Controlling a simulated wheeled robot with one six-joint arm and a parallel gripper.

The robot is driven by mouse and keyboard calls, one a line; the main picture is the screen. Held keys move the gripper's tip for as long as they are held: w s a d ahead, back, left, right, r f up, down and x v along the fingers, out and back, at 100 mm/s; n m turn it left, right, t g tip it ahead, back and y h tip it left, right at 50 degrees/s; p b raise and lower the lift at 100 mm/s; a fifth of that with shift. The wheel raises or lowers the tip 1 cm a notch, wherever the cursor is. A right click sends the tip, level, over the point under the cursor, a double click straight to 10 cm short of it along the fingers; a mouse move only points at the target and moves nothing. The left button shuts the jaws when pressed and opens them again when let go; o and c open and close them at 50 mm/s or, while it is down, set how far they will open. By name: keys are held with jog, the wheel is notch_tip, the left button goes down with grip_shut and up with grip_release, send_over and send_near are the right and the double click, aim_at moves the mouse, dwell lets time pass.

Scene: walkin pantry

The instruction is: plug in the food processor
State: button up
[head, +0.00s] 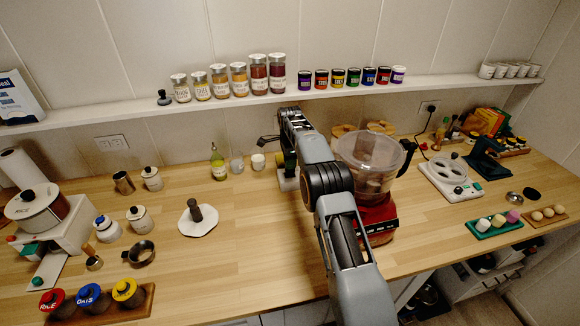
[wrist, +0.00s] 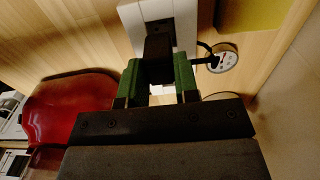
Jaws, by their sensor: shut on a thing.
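The food processor stands on the counter right of my arm in the head view, with a clear bowl (head: 368,155) on a red base. Its red base (wrist: 65,108) also shows at the left in the wrist view. My gripper (wrist: 157,78), with green fingertips, is shut on a black plug (wrist: 158,46). The plug overlaps a white power strip (wrist: 132,14); I cannot tell whether it is seated. In the head view the strip (head: 288,184) shows below my gripper (head: 289,165), and my arm hides part of the processor.
A round white disc (wrist: 222,58) with a black cord lies right of the strip. A wall outlet (head: 428,106) at right holds a plug; another outlet (head: 112,142) is at left. A jar shelf (head: 150,108) runs above. The counter left of my arm has free room.

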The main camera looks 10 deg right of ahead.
jog(key=shift+w+f, duration=0.15)
jog(key=shift+f, duration=1.6)
jog(key=shift+f, duration=0.15)
jog(key=o, duration=0.9)
